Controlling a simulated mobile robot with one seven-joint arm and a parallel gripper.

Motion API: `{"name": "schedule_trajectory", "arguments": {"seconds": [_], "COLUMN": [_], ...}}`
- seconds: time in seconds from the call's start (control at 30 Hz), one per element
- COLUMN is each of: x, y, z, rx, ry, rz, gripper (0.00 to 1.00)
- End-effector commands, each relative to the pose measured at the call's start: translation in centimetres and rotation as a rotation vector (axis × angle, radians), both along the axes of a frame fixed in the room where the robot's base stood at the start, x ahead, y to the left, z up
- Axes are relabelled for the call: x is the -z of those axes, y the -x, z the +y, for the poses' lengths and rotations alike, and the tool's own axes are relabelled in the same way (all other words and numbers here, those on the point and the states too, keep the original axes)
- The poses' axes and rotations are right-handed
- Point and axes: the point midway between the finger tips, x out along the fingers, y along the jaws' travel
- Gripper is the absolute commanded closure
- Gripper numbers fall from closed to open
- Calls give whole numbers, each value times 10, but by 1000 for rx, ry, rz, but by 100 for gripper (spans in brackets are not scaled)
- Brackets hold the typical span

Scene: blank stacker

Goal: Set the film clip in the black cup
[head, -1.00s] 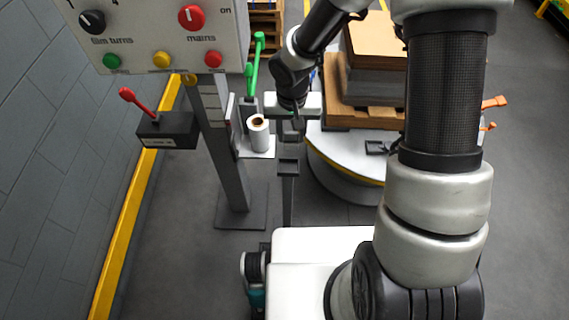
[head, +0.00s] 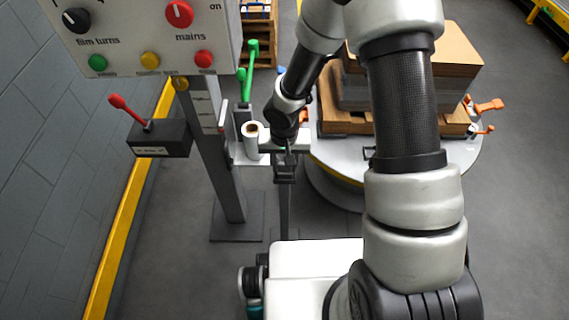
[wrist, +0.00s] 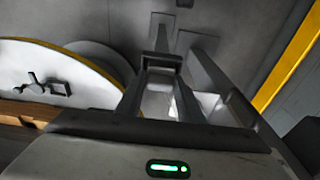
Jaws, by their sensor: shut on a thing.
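My gripper (head: 286,154) is low near the center of the head view, pointing down at a dark, box-like cup (head: 286,175) on a thin post. The black cup (wrist: 163,60) appears as a dark squarish frame just beyond the fingertips. My gripper is shut on the film clip, which is mostly hidden by the fingers. I cannot tell whether the clip touches the cup.
A white film roll (head: 251,145) stands left of my gripper, with a green lever (head: 248,75) behind. A round turntable (head: 340,182) with a loaded pallet (head: 345,120) and orange clamps (head: 489,105) is right. A control box (head: 140,35) and red-levered black box (head: 160,137) are left.

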Motion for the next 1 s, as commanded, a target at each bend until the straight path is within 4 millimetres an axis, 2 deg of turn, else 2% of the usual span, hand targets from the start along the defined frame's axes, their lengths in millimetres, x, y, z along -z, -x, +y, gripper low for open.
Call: {"name": "schedule_trajectory", "arguments": {"seconds": [0.13,0.17,0.27,0.53,0.67,0.77,1.0], "x": [5,4,3,3,-5,-20,-73], "y": [0,0,0,0,0,1,8], "z": [0,0,0,0,0,-1,0], "rx": [0,-1,-1,0,1,1,1], "ry": [0,0,0,1,0,1,0], "rz": [0,0,0,1,0,-1,-2], "gripper": [91,64,48,47,47,47,47]}}
